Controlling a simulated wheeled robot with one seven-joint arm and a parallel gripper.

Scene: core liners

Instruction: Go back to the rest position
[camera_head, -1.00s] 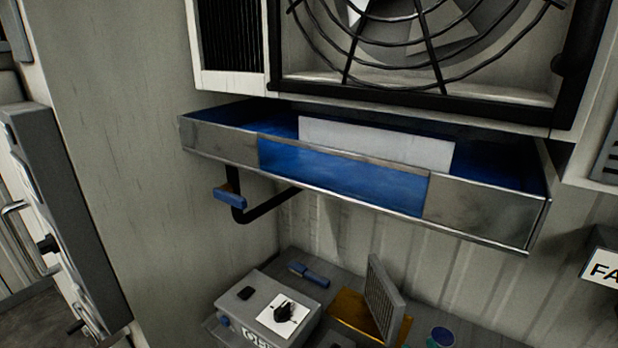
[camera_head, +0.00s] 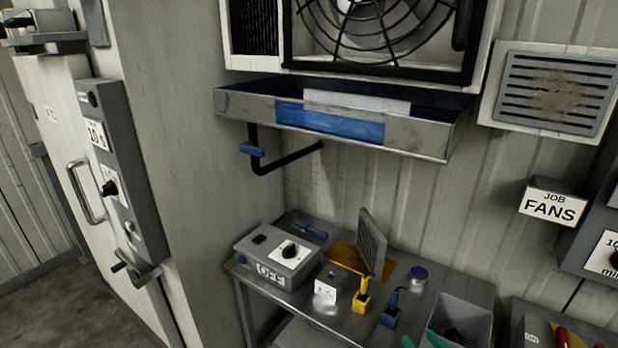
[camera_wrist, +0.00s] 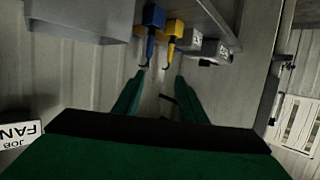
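My gripper has two green fingers, spread apart with a clear gap and nothing between them in the wrist view (camera_wrist: 158,88). Its green fingertips also show at the bottom edge of the head view (camera_head: 422,341), in front of the grey bin. The rest of my arm is out of the head view. The wrist view looks upside down, with the bench's blue and yellow tools beyond the fingertips.
A metal bench (camera_head: 330,320) holds a grey switch box (camera_head: 272,262), a yellow-handled tool (camera_head: 362,297), a blue-handled tool (camera_head: 390,314) and a grey bin (camera_head: 462,318). Above hang a blue-lined tray (camera_head: 240,105) and a fan (camera_head: 385,30). Bare floor (camera_head: 60,310) shows at left.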

